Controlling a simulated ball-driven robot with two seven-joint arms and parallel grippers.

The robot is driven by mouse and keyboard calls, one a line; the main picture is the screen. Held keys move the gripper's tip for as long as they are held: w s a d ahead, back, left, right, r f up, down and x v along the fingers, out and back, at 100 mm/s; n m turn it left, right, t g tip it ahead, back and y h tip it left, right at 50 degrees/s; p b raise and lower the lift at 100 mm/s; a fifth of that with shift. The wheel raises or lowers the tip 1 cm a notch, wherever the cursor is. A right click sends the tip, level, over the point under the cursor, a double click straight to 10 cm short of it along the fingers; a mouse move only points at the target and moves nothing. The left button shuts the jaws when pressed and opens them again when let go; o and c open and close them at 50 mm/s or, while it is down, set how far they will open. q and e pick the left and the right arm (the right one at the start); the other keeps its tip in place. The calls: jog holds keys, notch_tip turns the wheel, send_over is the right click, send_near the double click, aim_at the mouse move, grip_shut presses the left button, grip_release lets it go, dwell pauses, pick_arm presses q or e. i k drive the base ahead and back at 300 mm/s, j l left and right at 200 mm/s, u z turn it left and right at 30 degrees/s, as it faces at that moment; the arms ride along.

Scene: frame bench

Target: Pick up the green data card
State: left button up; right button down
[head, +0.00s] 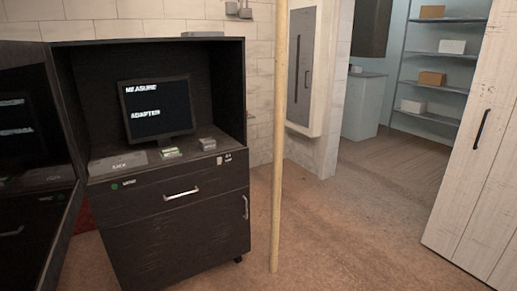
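A small card-like item with green on it (170,153) lies on the shelf of the black cabinet (150,237), in front of the monitor. It may be the green data card, but it is too small to tell. Grey items (207,144) lie to its right, and a flat grey plate (117,163) lies to its left. Neither of my grippers shows in the head view.
The monitor (157,108) reads "MEASURE" and "ADAPTER". A tan pole (280,140) rises right of the cabinet. Open floor (345,240) lies beyond, with a pale door (480,150) at the right.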

aim_at(167, 152)
jog(key=i+l, duration=0.1)
jog(key=i, duration=0.5)
jog(key=i+l+u, duration=0.1)
jog(key=i, duration=0.45)
jog(key=i+l, duration=0.2)
jog(key=i, duration=0.4)
